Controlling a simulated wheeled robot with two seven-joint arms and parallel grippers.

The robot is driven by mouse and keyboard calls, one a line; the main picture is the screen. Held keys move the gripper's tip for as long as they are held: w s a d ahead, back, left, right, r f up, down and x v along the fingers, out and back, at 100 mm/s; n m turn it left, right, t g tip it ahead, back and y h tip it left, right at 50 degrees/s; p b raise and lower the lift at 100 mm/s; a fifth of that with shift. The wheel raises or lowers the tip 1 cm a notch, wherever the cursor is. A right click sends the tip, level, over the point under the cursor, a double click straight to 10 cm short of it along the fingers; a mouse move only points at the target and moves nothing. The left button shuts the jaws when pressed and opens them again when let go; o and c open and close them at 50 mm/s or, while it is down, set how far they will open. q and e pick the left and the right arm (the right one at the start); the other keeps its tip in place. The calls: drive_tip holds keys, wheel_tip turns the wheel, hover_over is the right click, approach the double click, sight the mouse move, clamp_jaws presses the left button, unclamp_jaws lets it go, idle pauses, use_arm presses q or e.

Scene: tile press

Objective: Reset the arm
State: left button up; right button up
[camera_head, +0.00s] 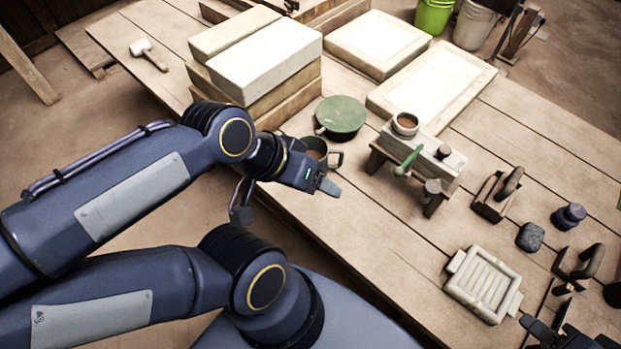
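My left arm comes in from the left, and its gripper (325,184) hangs over the near part of the workbench, in front of a dark mug (316,147). One grey fingertip shows; whether the fingers are apart is hidden by the angle. My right gripper (555,326) shows at the bottom right corner, partly cut off by the picture edge. Its dark fingers appear apart, near a thin dark tool. I see nothing clearly held in either gripper.
The wooden workbench (385,238) holds stacked blocks (265,66), a green-topped round pot (341,115), a small stand (425,155) with a bowl, a pale ribbed mould (482,285) and several hand tools at right. Bare planks lie between the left gripper and the mould.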

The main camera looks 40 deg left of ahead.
wheel_tip(320, 180, up, 2)
drive_tip(key=shift+r+p, duration=0.1)
drive_tip(key=shift+p, duration=0.95)
idle(0.3)
